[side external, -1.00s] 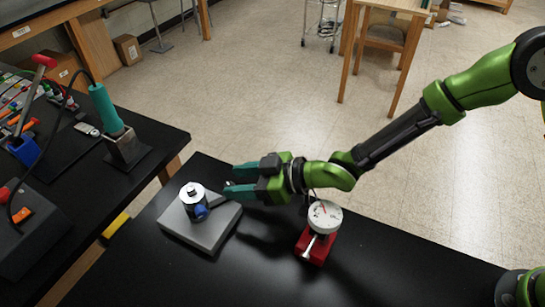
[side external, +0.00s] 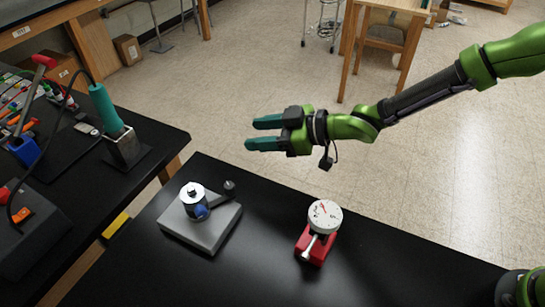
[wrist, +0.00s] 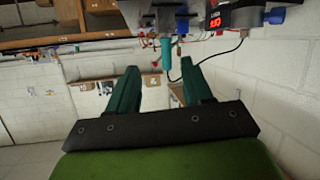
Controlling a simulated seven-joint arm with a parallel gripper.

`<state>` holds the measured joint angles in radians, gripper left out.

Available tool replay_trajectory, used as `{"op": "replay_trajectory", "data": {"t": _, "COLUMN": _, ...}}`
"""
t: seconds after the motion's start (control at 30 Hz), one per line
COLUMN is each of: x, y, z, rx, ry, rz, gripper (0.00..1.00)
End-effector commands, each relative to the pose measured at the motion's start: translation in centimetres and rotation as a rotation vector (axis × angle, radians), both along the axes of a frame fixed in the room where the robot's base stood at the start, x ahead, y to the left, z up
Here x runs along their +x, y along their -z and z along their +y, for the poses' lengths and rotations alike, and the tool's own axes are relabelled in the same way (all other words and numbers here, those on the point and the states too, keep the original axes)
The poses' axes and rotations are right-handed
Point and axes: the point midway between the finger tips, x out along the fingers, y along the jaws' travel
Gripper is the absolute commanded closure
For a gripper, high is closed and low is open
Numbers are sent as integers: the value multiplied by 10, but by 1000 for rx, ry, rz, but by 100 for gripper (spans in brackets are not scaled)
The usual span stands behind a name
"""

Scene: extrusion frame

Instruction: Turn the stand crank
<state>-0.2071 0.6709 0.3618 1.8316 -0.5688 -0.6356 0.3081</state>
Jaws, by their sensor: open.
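The stand (side external: 207,233) is a grey square plate on the black table. A silver cylinder with a blue part (side external: 195,204) stands upright on it. The crank (side external: 224,190) is a dark arm with a round knob, sticking out from the cylinder toward the back right. My gripper (side external: 256,134) is raised in the air to the right of and above the crank, clear of it. Its two teal fingers are apart with nothing between them, and they also show spread in the wrist view (wrist: 158,92). The stand and crank are not clearly visible in the wrist view.
A white dial gauge (side external: 325,215) on a red base stands to the right of the stand. A teal-handled soldering iron (side external: 106,110) stands in its holder on the left table. The front of the black table is clear.

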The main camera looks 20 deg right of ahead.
Motion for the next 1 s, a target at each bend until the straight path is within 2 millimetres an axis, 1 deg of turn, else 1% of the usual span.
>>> {"op": "replay_trajectory", "data": {"t": 0.03, "x": 10, "y": -2, "z": -17, "rx": 3, "ry": -31, "rz": -34, "gripper": 50}}
{"op": "replay_trajectory", "data": {"t": 0.07, "x": 13, "y": -2, "z": -25, "rx": 6, "ry": -61, "rz": -48, "gripper": 50}}
{"op": "replay_trajectory", "data": {"t": 0.1, "x": 13, "y": -2, "z": -34, "rx": 9, "ry": -108, "rz": -60, "gripper": 50}}
{"op": "replay_trajectory", "data": {"t": 0.17, "x": 10, "y": 0, "z": -45, "rx": 9, "ry": -187, "rz": -65, "gripper": 50}}
{"op": "replay_trajectory", "data": {"t": 0.27, "x": -5, "y": 6, "z": -60, "rx": -1, "ry": -319, "rz": -36, "gripper": 50}}
{"op": "replay_trajectory", "data": {"t": 0.3, "x": -13, "y": 9, "z": -64, "rx": -7, "ry": -370, "rz": -16, "gripper": 50}}
{"op": "replay_trajectory", "data": {"t": 0.4, "x": -33, "y": 16, "z": -68, "rx": -20, "ry": -477, "rz": 42, "gripper": 50}}
{"op": "replay_trajectory", "data": {"t": 0.47, "x": -43, "y": 17, "z": -67, "rx": -23, "ry": -519, "rz": 77, "gripper": 50}}
{"op": "replay_trajectory", "data": {"t": 0.5, "x": -46, "y": 18, "z": -67, "rx": -22, "ry": -532, "rz": 95, "gripper": 50}}
{"op": "replay_trajectory", "data": {"t": 0.67, "x": -48, "y": 21, "z": -57, "rx": -10, "ry": -528, "rz": 122, "gripper": 50}}
{"op": "replay_trajectory", "data": {"t": 0.77, "x": -48, "y": 27, "z": -43, "rx": -9, "ry": -528, "rz": 120, "gripper": 50}}
{"op": "replay_trajectory", "data": {"t": 1.0, "x": -47, "y": 47, "z": 5, "rx": -10, "ry": -529, "rz": 120, "gripper": 50}}
